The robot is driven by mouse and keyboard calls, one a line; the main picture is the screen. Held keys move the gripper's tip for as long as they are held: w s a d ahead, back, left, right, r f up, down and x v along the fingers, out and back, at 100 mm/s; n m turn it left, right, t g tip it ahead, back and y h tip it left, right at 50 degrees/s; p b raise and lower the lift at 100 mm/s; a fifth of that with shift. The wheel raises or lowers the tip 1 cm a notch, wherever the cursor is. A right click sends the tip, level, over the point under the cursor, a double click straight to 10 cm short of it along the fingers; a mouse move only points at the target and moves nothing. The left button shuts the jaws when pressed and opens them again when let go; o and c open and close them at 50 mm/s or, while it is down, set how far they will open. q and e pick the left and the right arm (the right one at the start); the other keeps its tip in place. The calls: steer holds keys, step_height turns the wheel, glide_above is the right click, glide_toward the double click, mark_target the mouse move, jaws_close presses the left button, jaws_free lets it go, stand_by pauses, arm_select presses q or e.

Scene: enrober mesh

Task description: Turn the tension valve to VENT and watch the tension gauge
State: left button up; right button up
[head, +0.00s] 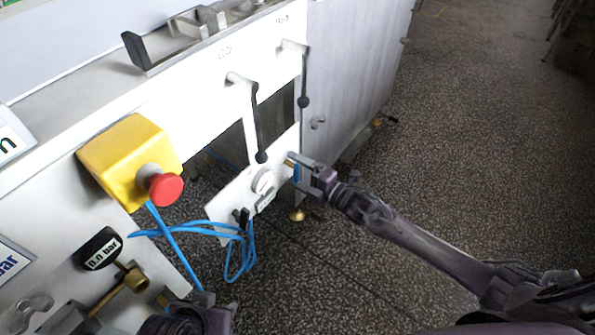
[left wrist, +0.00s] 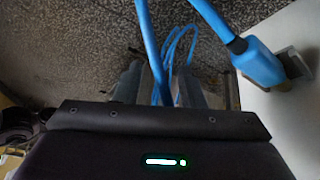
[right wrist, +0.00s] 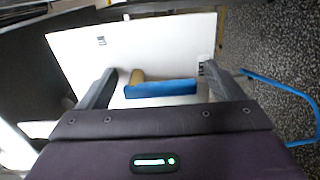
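A blue valve handle on a brass stem (right wrist: 158,88) stands out from a small white panel in the right wrist view. My right gripper (right wrist: 156,88) is open, with one finger either side of this handle and gaps to it. In the head view my right gripper (head: 300,170) is at the panel's right end, beside the handle (head: 297,172). A round white dial (head: 263,181) sits on the same panel; its reading is too small to tell. My left gripper (head: 205,300) is at the lower edge; its fingers are close together, with blue cable (left wrist: 152,40) between or behind them.
A yellow box (head: 118,155) with a red button (head: 165,188) sticks out at left. A black gauge reads 0.0 bar (head: 98,249) above a brass fitting (head: 122,287). Two black-knobbed levers (head: 258,125) (head: 304,75) hang above the panel. Loose blue cable (head: 240,262) hangs below it.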

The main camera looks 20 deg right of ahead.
steer(key=shift+s, duration=0.1)
arm_select(q)
steer(key=shift+s+a+g+y+p, duration=0.2)
steer(key=shift+a+g+y+p, duration=0.25)
steer(key=shift+a+p, duration=0.45)
arm_select(e)
steer(key=v, duration=0.7)
steer(key=shift+s+d, duration=0.25)
arm_select(q)
steer(key=shift+r, duration=0.1)
